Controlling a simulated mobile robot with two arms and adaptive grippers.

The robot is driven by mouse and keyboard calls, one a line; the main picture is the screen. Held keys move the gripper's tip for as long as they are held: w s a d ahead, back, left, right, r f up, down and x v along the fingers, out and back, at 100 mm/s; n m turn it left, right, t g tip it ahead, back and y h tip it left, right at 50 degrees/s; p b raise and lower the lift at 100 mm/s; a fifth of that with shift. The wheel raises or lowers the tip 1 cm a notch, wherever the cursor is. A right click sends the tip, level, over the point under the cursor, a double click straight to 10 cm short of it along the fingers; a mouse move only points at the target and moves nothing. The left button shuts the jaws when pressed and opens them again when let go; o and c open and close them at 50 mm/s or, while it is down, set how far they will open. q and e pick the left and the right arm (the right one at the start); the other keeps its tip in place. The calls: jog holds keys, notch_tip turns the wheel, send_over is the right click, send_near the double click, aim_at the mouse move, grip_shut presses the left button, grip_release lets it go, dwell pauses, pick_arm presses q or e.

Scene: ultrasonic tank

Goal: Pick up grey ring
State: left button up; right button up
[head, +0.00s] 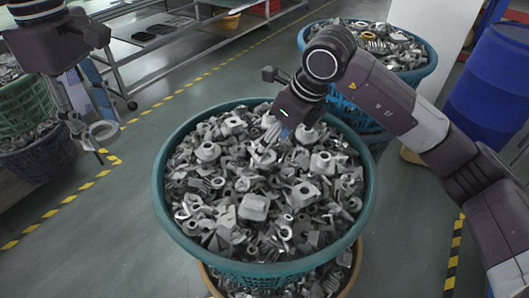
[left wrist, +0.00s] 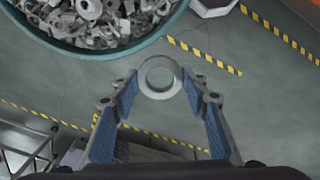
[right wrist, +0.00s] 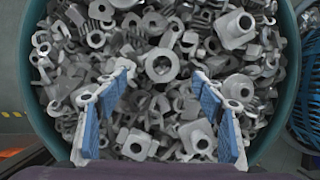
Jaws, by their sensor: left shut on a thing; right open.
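My left gripper (head: 92,122) is shut on a grey ring (head: 113,133) and holds it in the air at the left, clear of the basket. In the left wrist view the ring (left wrist: 160,95) sits between the two blue-padded fingertips, its hole facing the camera. My right gripper (right wrist: 162,92) is open above the heaped grey metal parts in the teal basket (head: 366,196). In the right wrist view nothing is clearly held between its fingers. Another ring-shaped part (right wrist: 174,67) lies on the heap ahead of its fingertips.
A blue basket of parts (head: 428,62) stands behind the teal one, and a blue barrel (head: 492,85) is at the right. A green basket (head: 22,105) of parts is at the left edge. Metal racks (head: 150,60) stand at the back left. Floor with yellow-black tape lies between.

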jog(key=shift+w+d+f+p, duration=0.2)
jog(key=shift+f+p, duration=0.1)
jog(key=shift+f, duration=0.2)
jog(key=p+x, duration=0.1)
jog(key=x, duration=0.1)
jog(key=p+x, duration=0.1)
jog(key=x, duration=0.1)
jog(key=shift+a, duration=0.3)
jog(key=shift+w+f, duration=0.1)
jog(key=shift+f, duration=0.2)
pick_arm(q)
jog(key=r, duration=0.3)
jog(key=shift+d+r, duration=0.1)
jog(key=shift+d, duration=0.2)
pick_arm(e)
jog(key=shift+c, duration=0.7)
jog(key=c, duration=1)
jog(key=shift+c, duration=0.7)
jog(key=shift+r, duration=0.1)
